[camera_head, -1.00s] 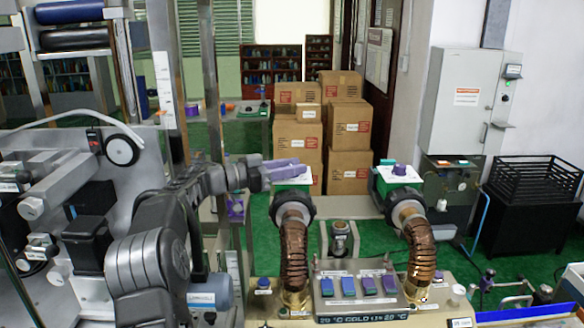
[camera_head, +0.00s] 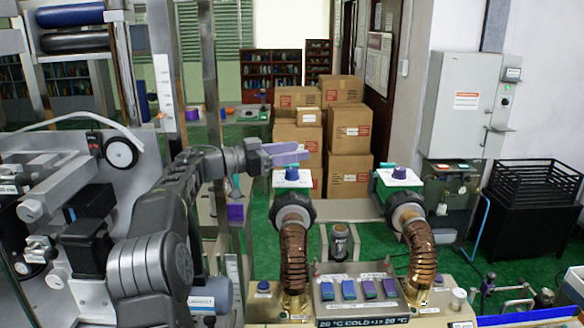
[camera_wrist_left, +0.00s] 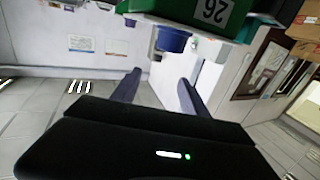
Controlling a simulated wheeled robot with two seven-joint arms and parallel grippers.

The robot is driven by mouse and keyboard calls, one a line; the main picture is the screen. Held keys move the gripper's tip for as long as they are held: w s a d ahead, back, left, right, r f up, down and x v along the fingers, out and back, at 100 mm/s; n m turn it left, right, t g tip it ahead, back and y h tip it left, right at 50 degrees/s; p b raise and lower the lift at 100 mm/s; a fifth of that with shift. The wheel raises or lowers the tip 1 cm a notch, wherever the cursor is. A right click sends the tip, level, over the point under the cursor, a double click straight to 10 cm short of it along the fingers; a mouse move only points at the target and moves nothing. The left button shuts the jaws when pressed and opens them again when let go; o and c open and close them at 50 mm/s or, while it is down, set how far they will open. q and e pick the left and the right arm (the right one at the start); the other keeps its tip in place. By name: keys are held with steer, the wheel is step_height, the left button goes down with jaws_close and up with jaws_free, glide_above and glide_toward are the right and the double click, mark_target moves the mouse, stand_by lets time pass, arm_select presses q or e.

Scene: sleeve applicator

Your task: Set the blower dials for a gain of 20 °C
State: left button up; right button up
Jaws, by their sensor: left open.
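Two blowers stand on brown ribbed hoses. In the left wrist view, a blue dial (camera_wrist_left: 173,39) shows beyond the open fingers (camera_wrist_left: 157,88), below a green panel marked 26 (camera_wrist_left: 213,12). A display strip on the console (camera_head: 362,321) has small text reading about 20 °C and COLD. My right gripper is not in view.
A small dark cylinder (camera_head: 340,242) stands between the hoses. Cardboard boxes (camera_head: 348,150) are stacked behind, and a black wire basket (camera_head: 535,180) stands at right. A metal machine frame is close to my left arm.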

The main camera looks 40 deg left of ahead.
mark_target(292, 169)
arm_select(q)
step_height(292, 169, up, 5)
steer(key=shift+r, duration=0.1)
stand_by(0.3)
